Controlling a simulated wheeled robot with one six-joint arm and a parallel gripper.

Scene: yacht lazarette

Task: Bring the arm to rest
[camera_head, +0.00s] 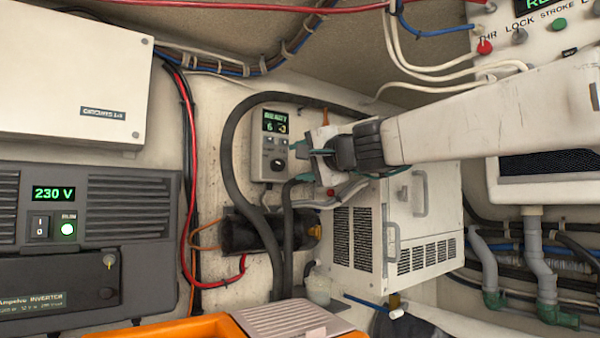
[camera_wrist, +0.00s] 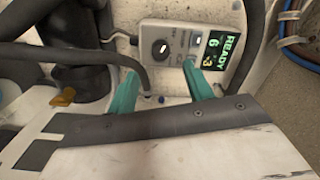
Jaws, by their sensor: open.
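My gripper (camera_head: 292,164) is at the end of my arm, which reaches in from the right in the head view. Its teal fingers are apart, with nothing seen held between them. They also show in the wrist view (camera_wrist: 160,70), pointing at a small grey control box (camera_wrist: 185,45). The box, also in the head view (camera_head: 270,150), has a knob and a green lit display reading READY in the wrist view. The fingertips are close to the box; I cannot tell whether they touch it.
A white vented unit (camera_head: 350,245) with handles stands below my arm. A thick black hose (camera_head: 231,150) loops around the control box. An inverter (camera_head: 130,215) reading 230 V is at left. An orange bin (camera_head: 180,330) is at the bottom. A switch panel (camera_head: 530,45) is at upper right.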

